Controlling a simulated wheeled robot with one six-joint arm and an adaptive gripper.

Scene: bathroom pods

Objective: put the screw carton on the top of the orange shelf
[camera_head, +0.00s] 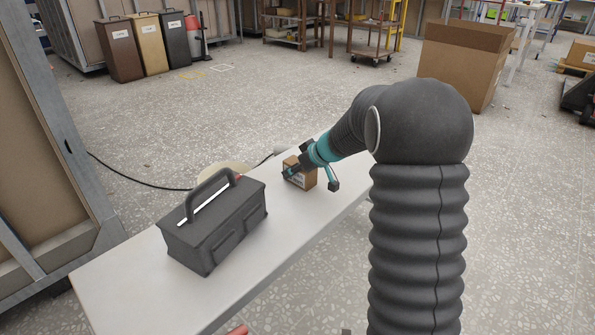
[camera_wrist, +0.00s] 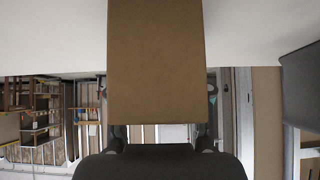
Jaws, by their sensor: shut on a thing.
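The screw carton, a small brown box (camera_head: 301,178), is at the far part of the white bench, beside the black toolbox. My gripper (camera_head: 311,177), with teal and dark parts, is shut on it, one finger on each side. Whether the carton rests on the bench or hangs just above it, I cannot tell. In the wrist view the carton (camera_wrist: 155,62) fills the upper middle, with the fingers (camera_wrist: 161,140) partly showing below it. I cannot make out a clearly orange shelf in either view.
The white bench (camera_head: 130,284) carries a black toolbox (camera_head: 216,222) left of the carton; it also shows at the wrist view's right edge (camera_wrist: 303,88). A large open cardboard box (camera_head: 462,66) stands at the back right. A brown rack (camera_head: 292,30) stands at the back. Open speckled floor lies between.

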